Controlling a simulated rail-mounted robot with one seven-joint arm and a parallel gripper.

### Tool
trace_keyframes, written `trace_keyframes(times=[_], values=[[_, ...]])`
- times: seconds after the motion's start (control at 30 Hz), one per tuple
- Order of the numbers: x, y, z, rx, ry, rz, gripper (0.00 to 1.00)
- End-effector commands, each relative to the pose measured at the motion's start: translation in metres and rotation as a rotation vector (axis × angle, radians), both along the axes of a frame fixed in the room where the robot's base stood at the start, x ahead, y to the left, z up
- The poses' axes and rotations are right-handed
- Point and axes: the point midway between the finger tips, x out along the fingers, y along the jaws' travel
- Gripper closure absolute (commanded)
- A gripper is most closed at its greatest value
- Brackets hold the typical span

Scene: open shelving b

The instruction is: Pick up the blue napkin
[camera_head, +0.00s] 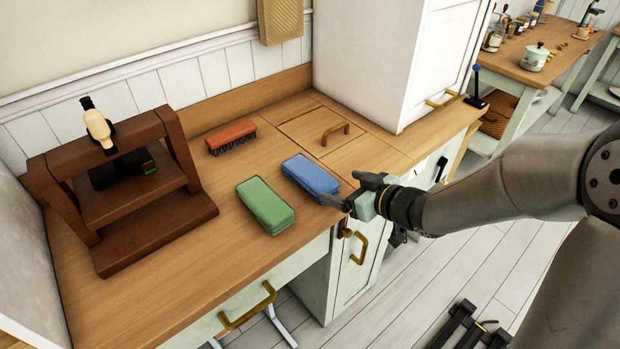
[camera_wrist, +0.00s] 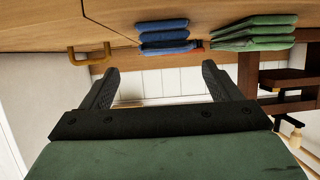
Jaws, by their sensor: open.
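The blue napkin (camera_head: 310,174) is a folded stack lying flat on the wooden counter. In the wrist view, the blue napkin (camera_wrist: 163,36) shows near the top, above the gap between the fingers. My gripper (camera_head: 340,202) is at the counter's front edge, close to the near right end of the blue napkin. In the wrist view my gripper (camera_wrist: 160,72) has its fingers wide apart with nothing between them. The head view does not show clearly whether a finger touches the napkin.
A folded green napkin (camera_head: 265,206) lies left of the blue one. A red-brown brush (camera_head: 231,133) lies behind. A dark wooden stand (camera_head: 130,205) is at left, a hatch with a brass handle (camera_head: 335,132) behind right, and a white cabinet (camera_head: 375,55) beyond. The front left counter is clear.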

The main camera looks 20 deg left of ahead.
Motion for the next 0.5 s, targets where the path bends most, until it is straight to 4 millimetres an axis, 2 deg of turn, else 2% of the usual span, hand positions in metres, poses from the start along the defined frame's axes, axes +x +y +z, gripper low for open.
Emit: trace_keyframes(times=[0.1, 0.37, 0.5], values=[[0.010, 0.019, -0.010, 0.001, 0.001, 0.003, 0.16], [0.018, 0.034, -0.016, -0.001, 0.000, 0.000, 0.16], [0.022, 0.052, -0.025, 0.000, 0.001, 0.003, 0.16]])
